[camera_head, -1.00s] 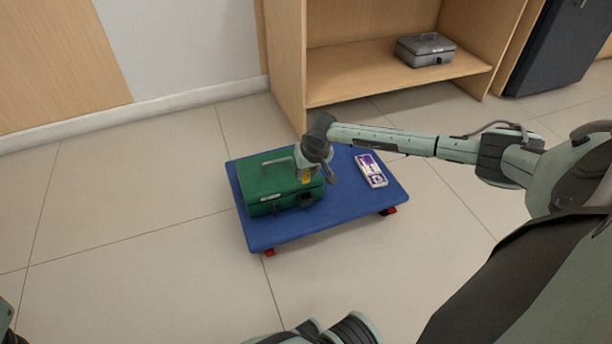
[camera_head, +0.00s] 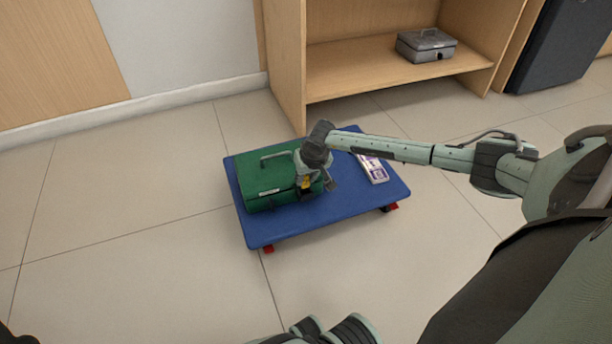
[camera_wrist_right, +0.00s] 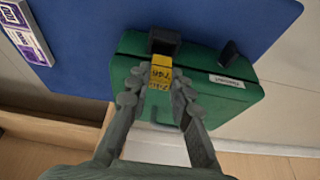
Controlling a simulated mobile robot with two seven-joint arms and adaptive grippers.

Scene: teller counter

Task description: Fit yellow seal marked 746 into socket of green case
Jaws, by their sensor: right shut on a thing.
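The green case (camera_head: 268,184) lies on the blue platform, its grey handle on top. My right gripper (camera_head: 304,186) is at the case's right front corner. It is shut on the yellow seal (camera_head: 306,182), of which little shows in the head view. In the right wrist view the seal (camera_wrist_right: 161,72) sits between the fingertips (camera_wrist_right: 159,90), its dark marking upside down and blurred. Its far end meets or overlaps a black block (camera_wrist_right: 164,41) on the green case (camera_wrist_right: 205,92); I cannot tell whether it is inside.
The blue platform (camera_head: 290,225) has red casters. A grey metal box (camera_head: 426,45) stands on the wooden shelf (camera_head: 390,80) behind. The tiled floor around is mostly clear.

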